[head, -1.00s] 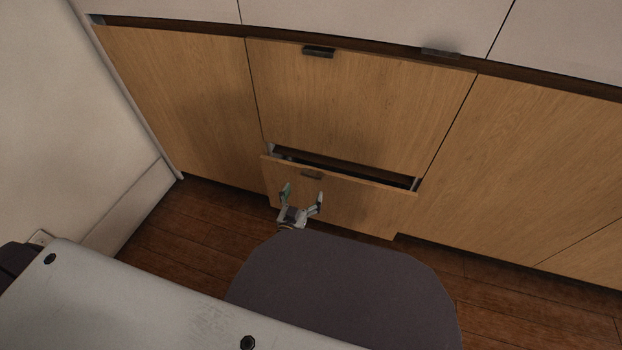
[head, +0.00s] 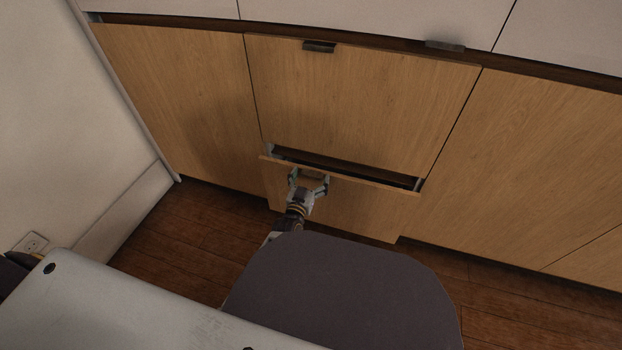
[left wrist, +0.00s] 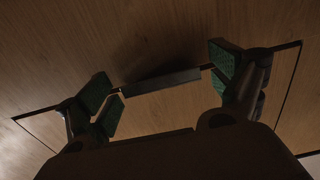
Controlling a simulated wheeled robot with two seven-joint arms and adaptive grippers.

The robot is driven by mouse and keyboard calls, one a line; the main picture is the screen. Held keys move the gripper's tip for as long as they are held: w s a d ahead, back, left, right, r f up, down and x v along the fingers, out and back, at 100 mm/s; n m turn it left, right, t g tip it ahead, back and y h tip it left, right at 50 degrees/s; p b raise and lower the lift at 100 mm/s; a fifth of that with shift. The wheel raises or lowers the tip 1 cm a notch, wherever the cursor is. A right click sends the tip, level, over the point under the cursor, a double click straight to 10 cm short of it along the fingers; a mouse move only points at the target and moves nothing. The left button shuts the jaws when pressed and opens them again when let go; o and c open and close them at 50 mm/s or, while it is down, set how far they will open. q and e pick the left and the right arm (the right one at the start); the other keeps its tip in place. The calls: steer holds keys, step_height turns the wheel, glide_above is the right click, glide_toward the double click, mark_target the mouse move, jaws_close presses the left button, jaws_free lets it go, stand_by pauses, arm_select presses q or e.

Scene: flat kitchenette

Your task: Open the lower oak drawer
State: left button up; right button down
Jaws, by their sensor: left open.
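The lower oak drawer (head: 362,211) stands a little way out from the cabinet, with a dark gap along its top. My left gripper (head: 309,176) is at the upper left part of the drawer front, over its small dark handle, which it mostly hides in the head view. In the left wrist view the handle (left wrist: 160,81) is a dark bar lying between the two green-padded fingers of my left gripper (left wrist: 160,88). The fingers are open, one towards each end of the handle; I cannot tell whether they touch it. My right gripper is not in view.
The upper oak drawer (head: 360,105) is shut above, with a dark handle (head: 319,47). Plain oak panels (head: 185,110) flank the drawers. A white wall (head: 60,130) stands at the left. The wooden floor (head: 170,255) in front of the cabinet is clear.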

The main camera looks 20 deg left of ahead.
arm_select(q)
steer(key=shift+c, duration=0.3)
steer(key=c, duration=1.4)
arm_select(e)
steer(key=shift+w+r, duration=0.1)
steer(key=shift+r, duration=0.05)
